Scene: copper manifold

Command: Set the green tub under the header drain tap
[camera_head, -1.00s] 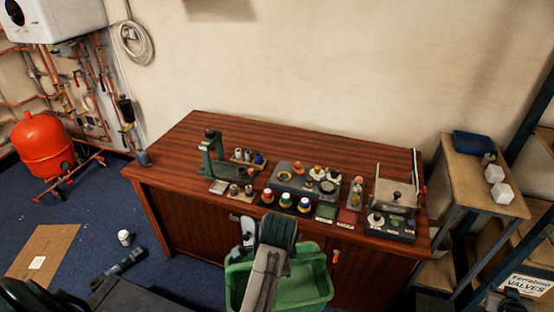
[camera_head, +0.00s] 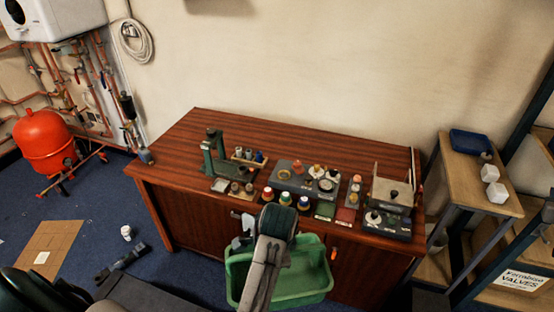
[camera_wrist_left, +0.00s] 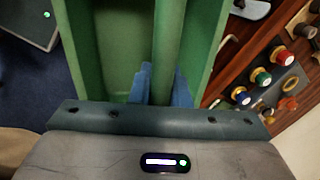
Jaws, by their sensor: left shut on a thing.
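The green tub (camera_head: 318,284) hangs in front of the wooden bench in the head view, its inside partly hidden by my left arm. My left gripper (camera_wrist_left: 163,82) has blue fingers closed around the tub's green bar (camera_wrist_left: 167,40) in the left wrist view. In the head view the fingertips are hidden behind my wrist. The copper pipework (camera_head: 92,75) is on the wall at the far left, well away from the tub. I cannot tell which fitting is the header drain tap. My right gripper is not in view.
The bench (camera_head: 185,140) carries a green press (camera_head: 213,155) and several small parts. A red tank (camera_head: 43,142) stands below the pipes. Cardboard (camera_head: 48,248), a white pot (camera_head: 127,233) and a dark tool (camera_head: 122,262) lie on the blue floor. Shelving stands at right.

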